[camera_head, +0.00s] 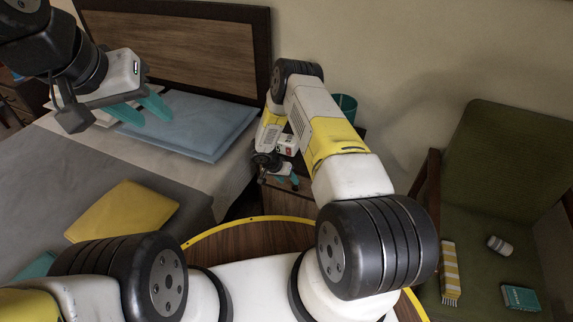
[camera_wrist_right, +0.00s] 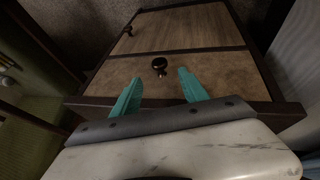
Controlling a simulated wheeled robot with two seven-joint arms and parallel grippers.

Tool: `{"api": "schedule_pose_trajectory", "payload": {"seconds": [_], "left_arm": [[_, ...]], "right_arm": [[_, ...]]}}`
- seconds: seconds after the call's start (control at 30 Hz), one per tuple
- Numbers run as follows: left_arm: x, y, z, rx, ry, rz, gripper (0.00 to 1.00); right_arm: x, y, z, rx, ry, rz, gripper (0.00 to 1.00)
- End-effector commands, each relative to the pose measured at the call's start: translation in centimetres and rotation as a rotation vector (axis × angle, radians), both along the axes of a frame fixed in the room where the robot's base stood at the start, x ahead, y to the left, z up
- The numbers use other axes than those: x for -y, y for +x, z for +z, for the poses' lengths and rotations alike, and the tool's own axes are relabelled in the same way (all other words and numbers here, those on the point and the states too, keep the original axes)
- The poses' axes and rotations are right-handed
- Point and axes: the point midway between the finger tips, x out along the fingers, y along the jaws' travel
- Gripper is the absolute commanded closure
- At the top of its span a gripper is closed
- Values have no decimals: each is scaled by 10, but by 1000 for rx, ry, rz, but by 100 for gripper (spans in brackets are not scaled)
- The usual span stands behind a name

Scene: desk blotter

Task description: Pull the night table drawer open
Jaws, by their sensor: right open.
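The night table (camera_head: 301,186) stands beside the bed in the head view, mostly hidden behind my right arm. In the right wrist view its light wooden drawer front (camera_wrist_right: 105,75) has a dark round knob (camera_wrist_right: 160,66). My right gripper (camera_wrist_right: 159,80) is open, with its teal fingers to either side of the knob in the picture. I cannot tell whether they touch the drawer front. The right gripper is small and partly hidden in the head view (camera_head: 283,179). My left gripper (camera_head: 142,110) is open and empty above the bed.
A second panel (camera_wrist_right: 185,25) with its own knob (camera_wrist_right: 127,31) adjoins the drawer front. The bed (camera_head: 70,165) with a blue pillow (camera_head: 195,125) is at left. A green armchair (camera_head: 500,170) is at right. A teal container (camera_head: 345,103) shows behind my right arm.

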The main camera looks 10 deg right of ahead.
Motion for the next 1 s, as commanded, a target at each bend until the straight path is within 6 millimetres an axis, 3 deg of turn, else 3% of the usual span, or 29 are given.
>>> {"api": "schedule_pose_trajectory", "payload": {"seconds": [0.5, 0.87, 1.0], "left_arm": [[0, 0, 0, 0, 0, 0, 64], [0, 0, 0, 0, 0, 0, 64], [0, 0, 0, 0, 0, 0, 64]], "right_arm": [[28, 12, -64, 0, 2, -3, 48], [32, 13, -70, -1, 0, -2, 48], [31, 13, -69, -1, 0, -2, 74]]}}
